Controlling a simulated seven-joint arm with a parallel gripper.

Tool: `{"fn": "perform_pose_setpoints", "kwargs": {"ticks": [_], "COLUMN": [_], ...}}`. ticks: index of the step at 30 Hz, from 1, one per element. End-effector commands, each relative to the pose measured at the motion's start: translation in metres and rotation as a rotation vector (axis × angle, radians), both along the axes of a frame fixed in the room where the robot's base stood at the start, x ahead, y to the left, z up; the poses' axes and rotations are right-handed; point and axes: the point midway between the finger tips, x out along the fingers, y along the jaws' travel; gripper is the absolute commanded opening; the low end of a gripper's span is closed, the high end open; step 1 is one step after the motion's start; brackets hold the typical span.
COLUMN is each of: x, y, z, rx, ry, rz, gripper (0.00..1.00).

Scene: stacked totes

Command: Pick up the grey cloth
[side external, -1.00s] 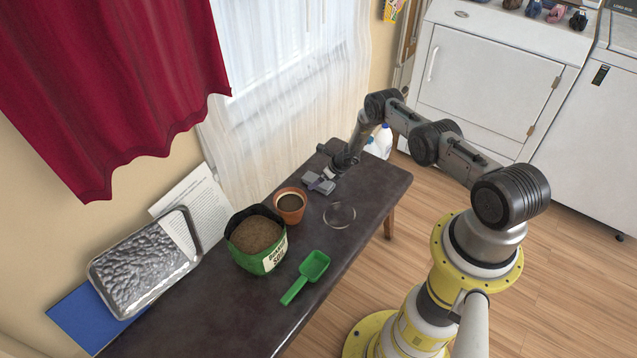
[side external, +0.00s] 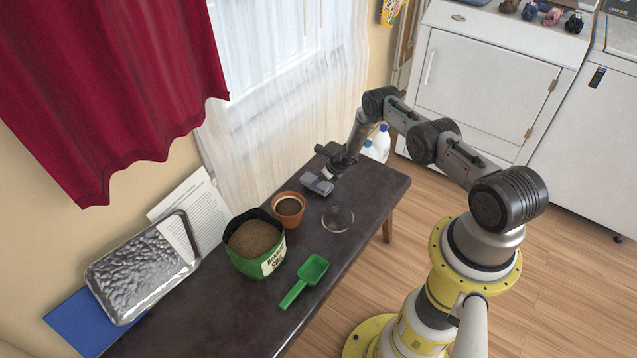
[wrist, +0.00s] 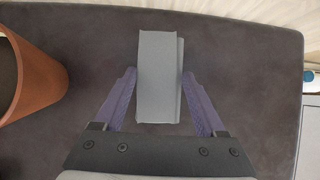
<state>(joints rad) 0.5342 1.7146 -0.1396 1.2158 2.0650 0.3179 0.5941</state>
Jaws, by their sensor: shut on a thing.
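The grey cloth (wrist: 158,80) is a folded, pale grey rectangle in the middle of the wrist view. It also shows in the side external view as a small grey shape (side external: 318,184) on the dark table, at the end of my arm. My gripper (wrist: 157,88) has its two purple fingers on either side of the cloth and is shut on it. The cloth appears at or close to the tabletop; I cannot tell whether it is clear of it.
A terracotta pot (side external: 288,208) stands close beside the cloth. A clear round dish (side external: 338,219), a green scoop (side external: 306,281) and a green soil bag (side external: 257,247) are on the table (side external: 375,185). A foil tray (side external: 143,268) leans at the far left. A curtained window is behind.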

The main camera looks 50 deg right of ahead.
Motion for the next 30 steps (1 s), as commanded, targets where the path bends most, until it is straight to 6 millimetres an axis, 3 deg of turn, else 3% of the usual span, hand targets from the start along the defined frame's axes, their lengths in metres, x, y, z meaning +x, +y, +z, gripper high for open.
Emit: {"fn": "perform_pose_setpoints", "kwargs": {"ticks": [3,14,21,30], "x": [0.001,-0.046,-0.092,-0.124], "y": [0.000,0.021,0.042,0.057], "z": [0.021,0.078,0.099,0.113], "rx": [-0.001,0.000,0.001,0.001], "ry": [-0.002,0.001,0.002,0.001], "rz": [-0.001,-0.001,-0.002,-0.001], "gripper": [0.18,0.18,0.18,0.18]}}
